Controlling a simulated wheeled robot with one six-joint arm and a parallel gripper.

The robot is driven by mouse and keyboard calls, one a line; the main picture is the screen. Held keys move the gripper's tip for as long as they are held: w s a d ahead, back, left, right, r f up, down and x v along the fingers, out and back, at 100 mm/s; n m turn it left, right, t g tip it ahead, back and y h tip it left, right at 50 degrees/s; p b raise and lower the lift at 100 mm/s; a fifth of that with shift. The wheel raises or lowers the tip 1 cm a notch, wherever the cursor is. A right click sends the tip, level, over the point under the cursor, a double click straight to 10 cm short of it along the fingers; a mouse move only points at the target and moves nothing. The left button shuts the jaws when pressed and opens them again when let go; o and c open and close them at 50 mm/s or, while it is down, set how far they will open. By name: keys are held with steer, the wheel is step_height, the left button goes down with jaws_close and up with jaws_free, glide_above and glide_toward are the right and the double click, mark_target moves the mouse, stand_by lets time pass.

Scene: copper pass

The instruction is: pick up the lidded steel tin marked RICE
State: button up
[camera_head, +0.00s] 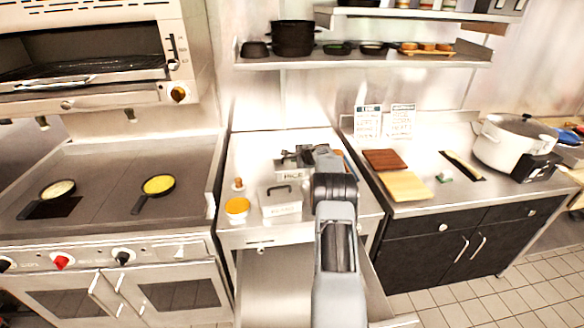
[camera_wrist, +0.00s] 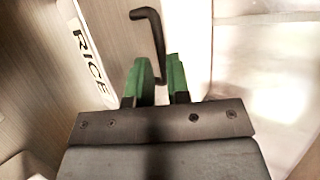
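My gripper (camera_wrist: 160,75) appears shut on the handle, with little gap on either side. In the head view my gripper (camera_head: 308,155) is over the rear of the middle counter, at a steel tin partly hidden by it and my arm. Another lidded tin (camera_head: 281,205) with a dark handle stands in front; its label is too small to read.
Left is a stove with two pans (camera_head: 157,187). Right are boards (camera_head: 405,186) and a white pot (camera_head: 500,145). A shelf (camera_head: 360,60) with pots hangs above the middle counter.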

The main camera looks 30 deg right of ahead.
mark_target(292, 157)
steer(key=shift+p+x, duration=0.6)
steer(key=shift+x, duration=0.95)
steer(key=shift+c, duration=0.5)
jaws_close()
steer(key=shift+r, duration=0.1)
